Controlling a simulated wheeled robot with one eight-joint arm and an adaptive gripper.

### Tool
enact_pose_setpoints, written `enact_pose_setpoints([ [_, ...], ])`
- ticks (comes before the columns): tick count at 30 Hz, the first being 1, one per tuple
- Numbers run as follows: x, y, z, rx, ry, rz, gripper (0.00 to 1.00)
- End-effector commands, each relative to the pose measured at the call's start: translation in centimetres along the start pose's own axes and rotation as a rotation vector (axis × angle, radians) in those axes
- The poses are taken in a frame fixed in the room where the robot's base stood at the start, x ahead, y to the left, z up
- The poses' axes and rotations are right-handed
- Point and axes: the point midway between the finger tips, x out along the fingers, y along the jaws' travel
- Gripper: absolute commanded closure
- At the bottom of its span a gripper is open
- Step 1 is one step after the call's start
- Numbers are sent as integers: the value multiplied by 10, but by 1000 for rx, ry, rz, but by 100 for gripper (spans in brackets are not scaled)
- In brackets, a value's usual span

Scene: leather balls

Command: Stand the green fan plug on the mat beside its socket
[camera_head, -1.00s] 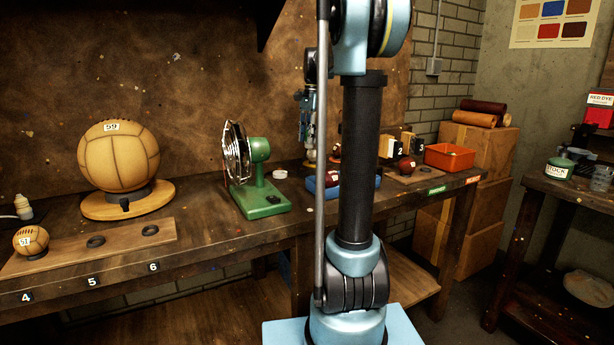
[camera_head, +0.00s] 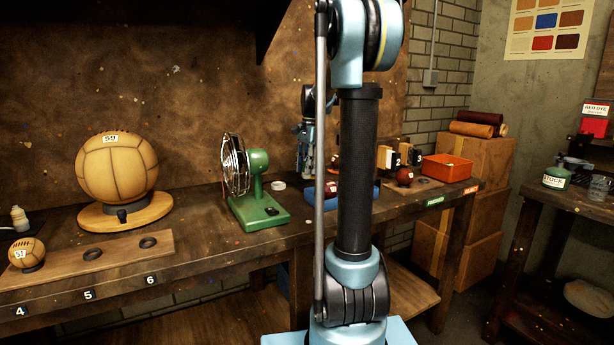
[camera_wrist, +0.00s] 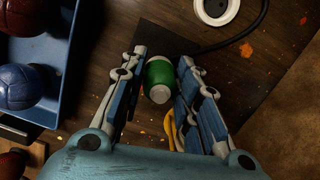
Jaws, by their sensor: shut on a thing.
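The green fan plug (camera_wrist: 159,79), green with white ends, sits between the fingers of my gripper (camera_wrist: 160,82) in the wrist view. My gripper is shut on it, above the bench. In the head view my gripper (camera_head: 307,165) is small, behind the green fan and partly hidden by my arm; the plug cannot be made out there. A white ring with a dark centre, which looks like the socket (camera_wrist: 206,15), lies at the top of the wrist view, apart from the plug. It seems to show beside the fan (camera_head: 279,185).
A black cord (camera_wrist: 240,34) curves toward the plug. A blue tray (camera_wrist: 78,75) with balls is close on the left of my gripper. The green fan (camera_head: 258,205) stands on the bench (camera_head: 200,212). A yellow loop (camera_wrist: 172,128) shows between the fingers.

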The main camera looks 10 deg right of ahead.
Motion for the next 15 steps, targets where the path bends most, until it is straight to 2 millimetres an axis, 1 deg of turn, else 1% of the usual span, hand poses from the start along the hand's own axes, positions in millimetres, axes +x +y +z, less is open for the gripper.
enact_pose_setpoints([
  [3, 17, 0, -2, 0, 0, 0, 92],
  [6, 26, 0, -3, 0, 0, 0, 92],
  [15, 28, 0, -4, 1, 0, 0, 92],
])
